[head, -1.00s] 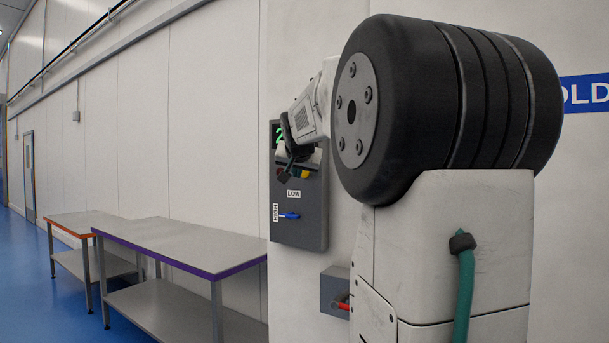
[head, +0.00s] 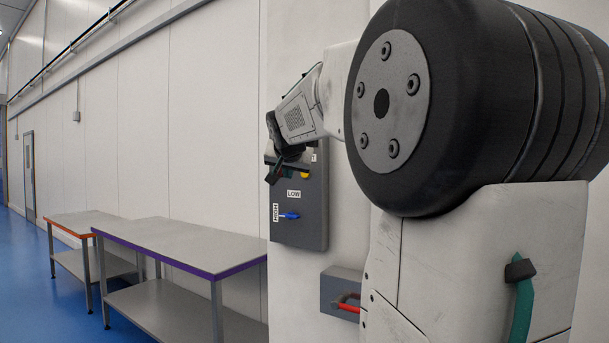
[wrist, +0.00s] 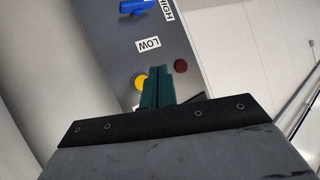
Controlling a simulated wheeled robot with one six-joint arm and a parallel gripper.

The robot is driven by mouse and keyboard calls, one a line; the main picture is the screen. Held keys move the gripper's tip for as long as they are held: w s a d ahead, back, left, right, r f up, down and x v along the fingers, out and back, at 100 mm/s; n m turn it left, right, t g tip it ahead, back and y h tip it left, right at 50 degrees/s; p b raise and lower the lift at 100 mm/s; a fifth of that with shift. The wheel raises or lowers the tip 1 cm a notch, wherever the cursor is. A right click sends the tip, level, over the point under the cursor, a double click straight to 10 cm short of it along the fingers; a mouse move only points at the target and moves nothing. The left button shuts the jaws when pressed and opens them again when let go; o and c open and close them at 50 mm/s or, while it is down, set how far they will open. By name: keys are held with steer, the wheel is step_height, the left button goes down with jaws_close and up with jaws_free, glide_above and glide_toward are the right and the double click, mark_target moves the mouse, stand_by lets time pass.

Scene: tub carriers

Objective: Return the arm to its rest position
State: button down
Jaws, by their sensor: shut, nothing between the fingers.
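My gripper (head: 274,174) is in front of the upper part of a grey wall-mounted control panel (head: 312,218) in the head view. In the wrist view, the green fingers of my gripper (wrist: 158,72) are together with nothing between them. They overlap the picture of the panel (wrist: 185,50) near a yellow button (wrist: 139,82) and a dark red button (wrist: 181,66). I cannot tell the exact distance from fingers to panel. My arm hides the panel's top in the head view.
A blue switch handle (head: 289,215) sits between LOW and HIGH labels. Below the panel is a grey box with a red handle (head: 347,307). A purple-edged table (head: 180,240) and an orange-edged table (head: 80,222) stand at the left. Blue floor (head: 30,290) is clear there.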

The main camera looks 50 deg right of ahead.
stand_by(0.4)
steer(key=s+a+f+n+g+y, duration=0.2)
steer(key=s+a+f, duration=0.1)
steer(key=f, duration=0.6)
steer(key=s+a+f+n+g+y, duration=0.1)
steer(key=s+a+f+n+y, duration=0.1)
steer(key=s+a+f, duration=0.5)
steer(key=s+a+f+n+g+y, duration=0.2)
steer(key=s+a+f+n, duration=0.2)
steer(key=a, duration=1.1)
steer(key=s+a+f+n+g+y, duration=0.2)
steer(key=s+a+f+n+y, duration=0.1)
steer(key=s+a+f, duration=0.7)
steer(key=shift+s+a+n, duration=0.6)
steer(key=shift+s+a, duration=0.05)
steer(key=shift+a, duration=0.2)
